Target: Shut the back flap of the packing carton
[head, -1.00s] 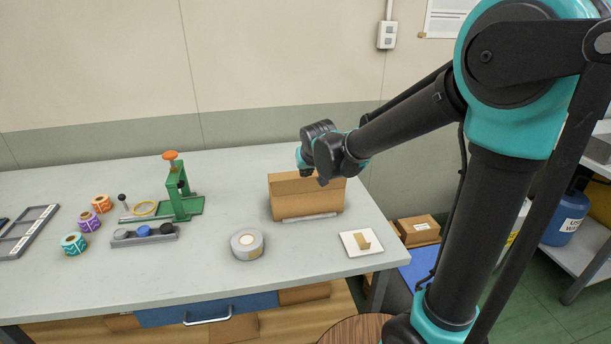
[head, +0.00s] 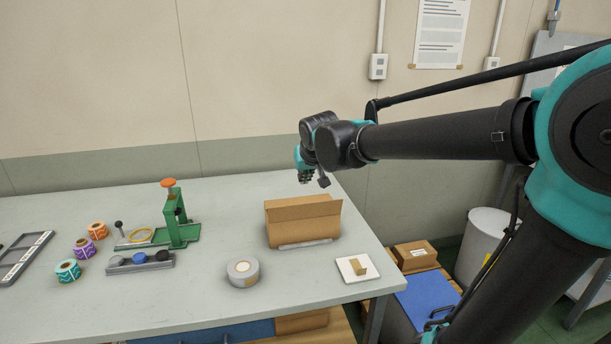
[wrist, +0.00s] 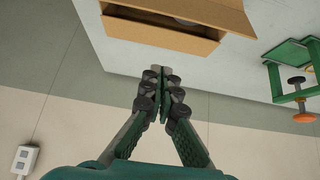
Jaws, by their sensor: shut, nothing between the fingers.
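The packing carton (head: 304,233) is a brown box on the right part of the table. In the head view a raised panel shows along its top; I cannot tell there which flap it is. In the wrist view the carton (wrist: 235,17) is at the top edge, with its top partly open and a rounded grey thing just visible inside. A brown panel, seemingly the back flap (wrist: 158,36), extends from its near side toward my gripper. My gripper (head: 305,181) is above and behind the carton, shut and empty. In the wrist view my gripper (wrist: 161,72) points toward that panel, apparently apart from it.
A grey tape roll (head: 243,271) and a white tile with a small tan piece (head: 357,268) lie in front of the carton. A green press (head: 180,222) stands to the left, near several label rolls. The wall is close behind the table.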

